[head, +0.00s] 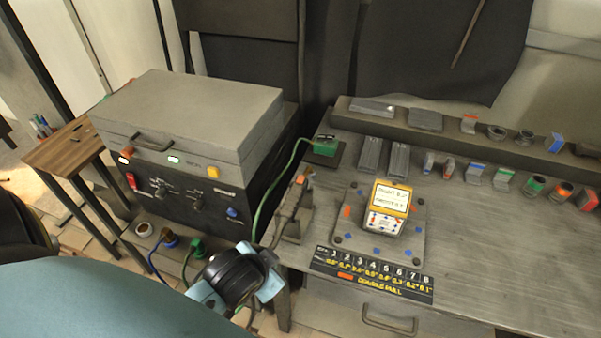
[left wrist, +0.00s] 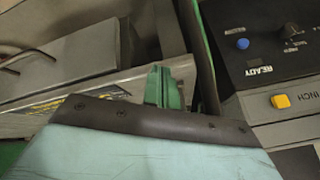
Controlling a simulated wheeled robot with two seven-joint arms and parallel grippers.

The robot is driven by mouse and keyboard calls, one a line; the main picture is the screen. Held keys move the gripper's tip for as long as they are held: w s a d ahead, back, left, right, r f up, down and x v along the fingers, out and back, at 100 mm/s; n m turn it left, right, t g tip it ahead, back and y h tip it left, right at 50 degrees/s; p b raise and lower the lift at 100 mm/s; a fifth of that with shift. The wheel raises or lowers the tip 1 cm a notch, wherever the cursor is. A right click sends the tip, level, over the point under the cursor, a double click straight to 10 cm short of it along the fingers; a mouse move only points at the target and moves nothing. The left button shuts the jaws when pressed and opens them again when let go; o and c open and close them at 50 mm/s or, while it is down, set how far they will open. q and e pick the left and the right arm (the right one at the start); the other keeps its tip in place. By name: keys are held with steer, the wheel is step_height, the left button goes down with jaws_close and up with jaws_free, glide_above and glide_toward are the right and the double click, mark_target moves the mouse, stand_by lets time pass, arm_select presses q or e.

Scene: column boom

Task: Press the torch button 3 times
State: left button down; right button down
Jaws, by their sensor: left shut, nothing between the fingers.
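The torch (head: 291,208) is a slim grey-brown handle in a stand at the left edge of the workbench (head: 460,245). Its button appears to be the small orange patch (head: 302,180) near its upper end. My left gripper (head: 240,275) is low in the head view, below and left of the torch and apart from the button. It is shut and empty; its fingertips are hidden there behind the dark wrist. I cannot clearly identify the torch or button in the left wrist view. My right gripper is not in view.
A dark power unit (head: 185,205) with a grey case (head: 190,112) on top stands left. A green cable (head: 270,182) hangs between unit and bench. A plate (head: 350,250) with a yellow-framed display (head: 391,195) and a numbered strip (head: 372,275) lie right of the torch.

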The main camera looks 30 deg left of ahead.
arm_select(q)
steer(key=w+a+r+m+t+y, duration=0.1)
steer(key=w+a+r+m+t, duration=0.15)
steer(key=w+r+t, duration=0.6)
steer(key=w+a+r+m+t+y, duration=0.1)
steer(key=w+r+m+t+y, duration=0.15)
steer(key=r, duration=1.05)
steer(key=w+d+r+m+t+h, duration=0.2)
steer(key=d+r+m+t+h, duration=0.3)
steer(key=r+m, duration=0.45)
steer(key=d+m+g+h, duration=0.5)
steer(key=m+h, duration=0.2)
steer(key=m, duration=0.5)
steer(key=d+m+g+h, duration=0.4)
steer(key=m+h, duration=0.4)
steer(key=m, duration=0.4)
steer(key=w+a+f+m+g+y, duration=0.2)
steer(key=a+f+y, duration=0.3)
steer(key=a+y, duration=0.1)
steer(key=w+a+f+m+g+y, duration=0.2)
steer(key=a+f+m+y, duration=0.1)
steer(key=a+y, duration=0.4)
steer(key=shift+w+a+f+m, duration=0.35)
steer(key=shift+w+a+f, duration=0.05)
steer(key=shift+a+f, duration=0.5)
